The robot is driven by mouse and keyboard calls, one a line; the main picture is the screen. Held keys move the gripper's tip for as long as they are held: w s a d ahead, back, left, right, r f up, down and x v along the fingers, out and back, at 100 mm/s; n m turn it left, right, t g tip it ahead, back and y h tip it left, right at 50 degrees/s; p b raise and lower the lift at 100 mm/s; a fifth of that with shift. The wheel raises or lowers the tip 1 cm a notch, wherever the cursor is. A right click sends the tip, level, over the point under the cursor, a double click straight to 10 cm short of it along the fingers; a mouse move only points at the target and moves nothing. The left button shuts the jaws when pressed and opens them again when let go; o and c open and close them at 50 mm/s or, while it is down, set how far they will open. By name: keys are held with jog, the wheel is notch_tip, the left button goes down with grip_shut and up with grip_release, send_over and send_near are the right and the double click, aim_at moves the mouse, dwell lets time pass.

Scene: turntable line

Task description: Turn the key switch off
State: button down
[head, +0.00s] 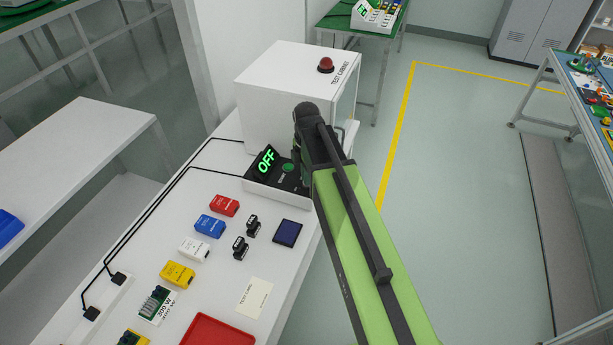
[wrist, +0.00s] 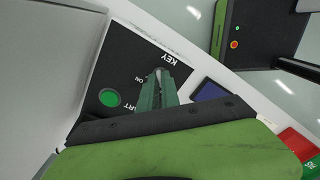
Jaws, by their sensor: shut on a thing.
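The control panel (head: 262,182) is a dark box at the front of the white test cabinet; its display (head: 265,161) reads OFF in green. In the wrist view the panel (wrist: 120,60) shows the labels KEY and ON and a green start button (wrist: 109,97). My gripper (wrist: 158,80) is shut on the key switch (wrist: 159,72), by the KEY label. Only a small light tip of the key switch shows between the fingers, and its angle is hard to tell. In the head view my arm hides the key switch.
The white test cabinet (head: 290,90) with a red button (head: 325,65) stands right behind the panel. Red, blue, white and yellow blocks (head: 210,226), black clips, a dark blue square (head: 287,232) and a red tray (head: 217,331) lie on the white table. Open floor lies to the right.

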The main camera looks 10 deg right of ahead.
jog(key=shift+s, duration=0.1)
dwell(0.3)
jog(key=c, duration=1.6)
grip_release()
jog(key=shift+o, duration=0.2)
notch_tip(320, 180, up, 17)
jog(key=p, duration=1.7)
jog(key=shift+r, duration=0.2)
jog(key=shift+f, duration=0.15)
